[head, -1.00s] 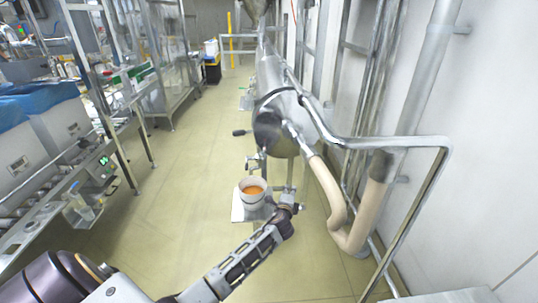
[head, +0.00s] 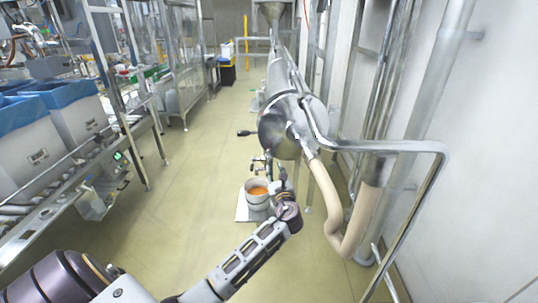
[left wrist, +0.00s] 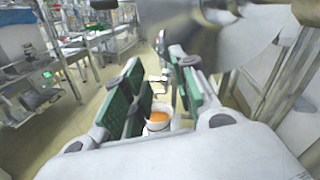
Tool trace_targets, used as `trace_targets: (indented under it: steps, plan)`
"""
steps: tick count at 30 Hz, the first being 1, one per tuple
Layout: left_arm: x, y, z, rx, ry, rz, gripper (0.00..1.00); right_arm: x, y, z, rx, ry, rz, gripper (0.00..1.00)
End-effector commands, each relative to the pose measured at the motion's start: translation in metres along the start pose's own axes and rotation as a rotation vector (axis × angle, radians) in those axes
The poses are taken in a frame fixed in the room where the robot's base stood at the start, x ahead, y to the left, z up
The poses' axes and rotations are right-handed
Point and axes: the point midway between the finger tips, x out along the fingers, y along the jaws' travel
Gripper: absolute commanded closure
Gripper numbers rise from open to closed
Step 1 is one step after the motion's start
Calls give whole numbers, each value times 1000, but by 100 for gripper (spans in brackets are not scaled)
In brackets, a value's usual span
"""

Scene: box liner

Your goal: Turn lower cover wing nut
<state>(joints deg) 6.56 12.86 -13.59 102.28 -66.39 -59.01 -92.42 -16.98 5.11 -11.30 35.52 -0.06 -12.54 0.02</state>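The steel cylindrical machine (head: 300,100) runs along the right side, its round end cover (head: 272,132) facing me. In the left wrist view the shiny metal of the machine (left wrist: 185,25) fills the upper middle. My left gripper (head: 277,178) is below the end cover, beside small metal fittings. In the left wrist view its green-padded fingers (left wrist: 160,85) stand apart with nothing held between them. A small fitting (left wrist: 160,78) shows beyond the gap. I cannot make out the lower cover wing nut clearly. My right gripper is not in view.
A white bucket with orange contents (head: 257,194) stands on a white plate below the machine. A beige hose (head: 325,195) and a bent steel rail (head: 400,147) are at right. A black-ended handle (head: 246,133) sticks out left. The floor aisle (head: 185,190) is clear.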

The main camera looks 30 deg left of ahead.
Motion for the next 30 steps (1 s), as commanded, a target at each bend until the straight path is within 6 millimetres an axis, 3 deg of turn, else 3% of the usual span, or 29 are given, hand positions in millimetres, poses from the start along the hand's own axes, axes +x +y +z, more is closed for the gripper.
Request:
trace_targets:
  steps: [9,23,30]
  plan:
    - [0,2,-1,160,3,11,72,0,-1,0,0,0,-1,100]
    - [2,2,-1,162,3,11,72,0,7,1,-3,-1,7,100]
    - [18,2,0,162,2,11,72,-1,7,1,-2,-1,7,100]
